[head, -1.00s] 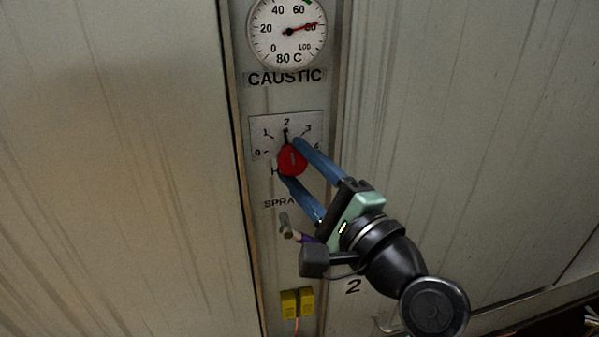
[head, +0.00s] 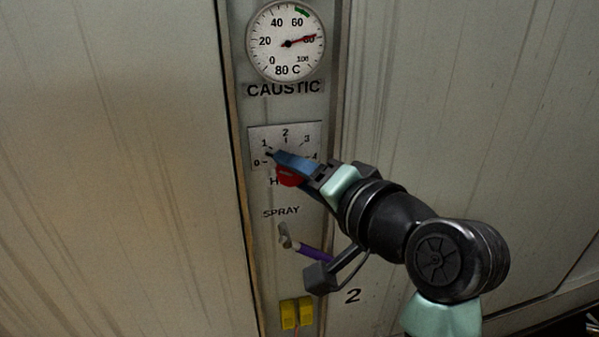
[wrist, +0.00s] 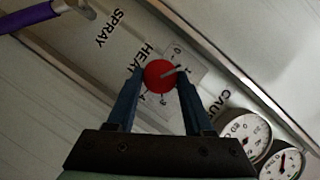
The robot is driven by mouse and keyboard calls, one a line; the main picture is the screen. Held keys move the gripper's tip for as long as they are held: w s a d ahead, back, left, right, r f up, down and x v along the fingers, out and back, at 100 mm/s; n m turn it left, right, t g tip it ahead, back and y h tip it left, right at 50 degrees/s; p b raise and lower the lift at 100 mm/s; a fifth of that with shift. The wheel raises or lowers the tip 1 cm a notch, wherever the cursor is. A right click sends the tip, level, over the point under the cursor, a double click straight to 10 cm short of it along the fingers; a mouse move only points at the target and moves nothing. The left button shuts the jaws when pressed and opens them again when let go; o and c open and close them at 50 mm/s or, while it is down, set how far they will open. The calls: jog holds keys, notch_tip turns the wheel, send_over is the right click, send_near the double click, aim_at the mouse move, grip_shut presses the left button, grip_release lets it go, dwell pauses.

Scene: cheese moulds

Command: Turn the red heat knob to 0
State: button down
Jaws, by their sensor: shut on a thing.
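The red heat knob (head: 290,177) sits on the panel below its scale plate (head: 287,138), which is marked 0 to 4. My gripper (wrist: 158,78) is shut on the knob, one blue finger on each side. In the head view my gripper (head: 286,171) comes in from the right; its upper finger covers part of the knob and scale, and the lower finger is mostly hidden.
A round temperature gauge (head: 286,42) above the CAUSTIC label reads about 80. Below the knob, under the SPRAY label, is a lever (head: 312,253) with a purple handle, close beneath my wrist.

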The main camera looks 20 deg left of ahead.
jog(key=n+h, duration=0.1)
jog(key=n, duration=0.1)
jog(key=n+h, duration=0.1)
jog(key=shift+s+a+r+n, duration=0.1)
jog(key=shift+a+n, duration=0.05)
jog(key=shift+n, duration=0.25)
dwell(0.4)
jog(key=shift+c, duration=1.6)
grip_release()
jog(key=shift+h, duration=0.3)
jog(key=b+v, duration=0.3)
jog(key=v, duration=1)
jog(key=shift+f, duration=0.3)
jog(key=shift+r+t, duration=0.1)
jog(key=shift+t, duration=0.2)
